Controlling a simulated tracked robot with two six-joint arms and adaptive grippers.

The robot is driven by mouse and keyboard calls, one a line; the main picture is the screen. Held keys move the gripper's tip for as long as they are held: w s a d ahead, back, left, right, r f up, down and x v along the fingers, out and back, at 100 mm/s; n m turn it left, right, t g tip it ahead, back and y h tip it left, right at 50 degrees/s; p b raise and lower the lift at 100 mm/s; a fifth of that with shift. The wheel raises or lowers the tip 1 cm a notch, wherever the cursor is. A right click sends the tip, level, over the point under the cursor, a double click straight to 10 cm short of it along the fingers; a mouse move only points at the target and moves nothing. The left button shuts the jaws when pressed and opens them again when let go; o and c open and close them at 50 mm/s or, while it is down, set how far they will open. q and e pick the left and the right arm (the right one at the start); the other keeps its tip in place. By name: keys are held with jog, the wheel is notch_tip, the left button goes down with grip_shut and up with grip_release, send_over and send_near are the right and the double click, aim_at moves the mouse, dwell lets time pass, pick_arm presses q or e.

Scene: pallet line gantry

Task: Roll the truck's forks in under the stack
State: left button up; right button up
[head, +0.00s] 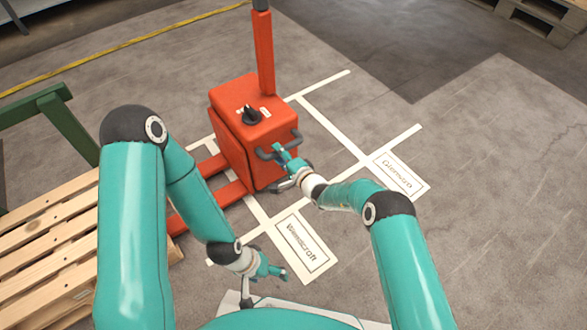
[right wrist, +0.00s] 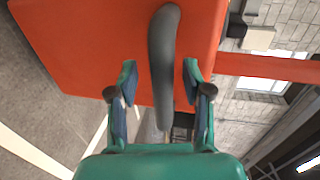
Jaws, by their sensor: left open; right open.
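The orange pallet truck (head: 232,130) stands upright near the middle of the head view. Its red forks (head: 228,194) run toward the lower left, toward the wooden pallet stack (head: 50,232). My left arm hides part of the forks and how far their tips reach the stack. My right gripper (head: 281,168) is open at the truck's dark grab handle (head: 268,154). In the right wrist view the handle (right wrist: 164,70) lies between the two spread fingers, which do not close on it. My left gripper (head: 265,286) is open and empty, low over the floor.
White floor lines and two labelled plates (head: 302,245) (head: 400,174) lie around the truck. A green frame (head: 65,120) stands beside the stack. A dark knob (head: 251,115) sits on the truck's top. Pallets (head: 540,14) lie far right. The right floor is clear.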

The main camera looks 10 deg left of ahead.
jog(key=v, duration=1)
jog(key=shift+s+d, duration=0.15)
jog(key=shift+s, duration=0.15)
